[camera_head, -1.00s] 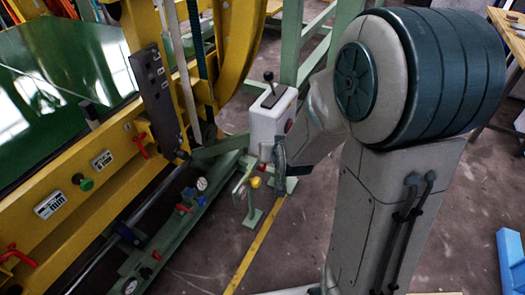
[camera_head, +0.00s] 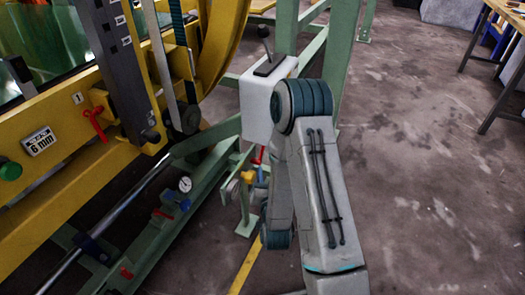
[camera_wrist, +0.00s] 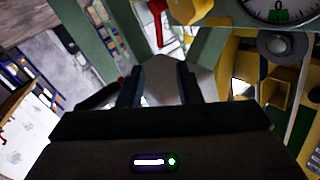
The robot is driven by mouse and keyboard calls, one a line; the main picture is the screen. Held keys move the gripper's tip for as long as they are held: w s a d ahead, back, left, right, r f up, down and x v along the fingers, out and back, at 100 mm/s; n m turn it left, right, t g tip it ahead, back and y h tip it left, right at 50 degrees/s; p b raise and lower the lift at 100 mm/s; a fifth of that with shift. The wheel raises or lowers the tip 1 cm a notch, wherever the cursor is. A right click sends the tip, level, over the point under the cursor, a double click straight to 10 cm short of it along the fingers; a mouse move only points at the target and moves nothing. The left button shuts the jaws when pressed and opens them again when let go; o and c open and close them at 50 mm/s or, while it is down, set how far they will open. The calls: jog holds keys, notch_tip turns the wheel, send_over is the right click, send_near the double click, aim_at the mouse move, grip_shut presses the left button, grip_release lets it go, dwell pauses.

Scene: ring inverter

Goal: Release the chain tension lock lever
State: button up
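My gripper (camera_wrist: 160,85) shows in the wrist view with its two dark fingers apart. A pale grey surface shows between them, and I see nothing clearly gripped. A red lever (camera_wrist: 157,20) hangs at the top centre of the wrist view, beyond the fingertips and apart from them. In the head view a red handle (camera_head: 258,157) shows just left of my arm, below the white control box. Another red lever (camera_head: 95,124) sits on the yellow beam at left. I cannot tell which lever is the chain tension lock.
The white control box (camera_head: 258,95) with a black stick stands close beside my arm. A pressure gauge (camera_head: 185,184) sits on the green lower frame. A yellow beam (camera_head: 60,120) fills the left. Floor at right is clear, with a wooden table (camera_head: 505,10) at the far right.

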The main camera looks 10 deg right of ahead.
aim_at(263, 149)
jog(key=w+b, duration=0.1)
jog(key=w, duration=0.3)
jog(key=w+d+b, duration=0.1)
jog(key=w, duration=0.3)
jog(key=w+b, duration=0.1)
jog(key=w, duration=0.4)
jog(key=shift+w+d+r, duration=0.1)
jog(key=shift+d, duration=0.1)
grip_shut()
